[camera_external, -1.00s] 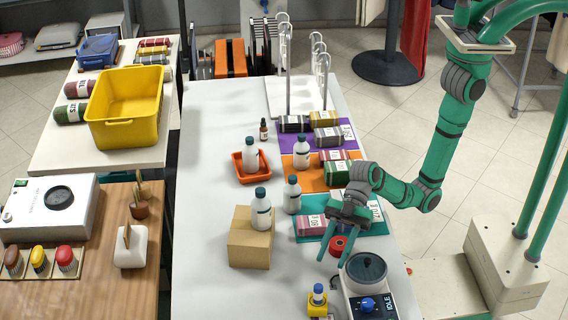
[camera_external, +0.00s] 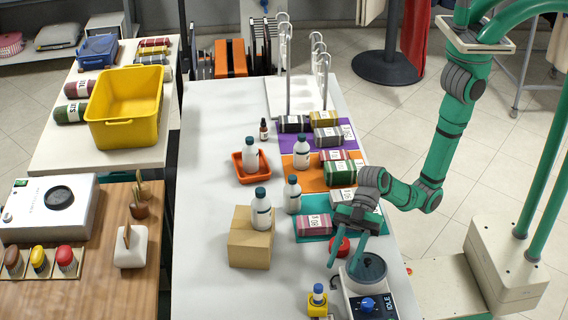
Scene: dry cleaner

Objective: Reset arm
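My green arm reaches in from the right over the white table. My gripper (camera_external: 342,264) points down near the table's right edge, its two fingers apart. A small round red item (camera_external: 340,246) shows between and behind the fingers; I cannot tell whether they touch it. No held object is clear. Just below the gripper in the picture is a device with a round dark top (camera_external: 367,268) and a panel reading IDLE.
A cardboard box (camera_external: 249,247) carries a white bottle (camera_external: 261,212). More bottles, a red-orange tray (camera_external: 237,168) and folded bundles on purple, orange and teal mats stand nearby. A yellow-based bottle (camera_external: 318,297) is at the front. The table's left side is clear.

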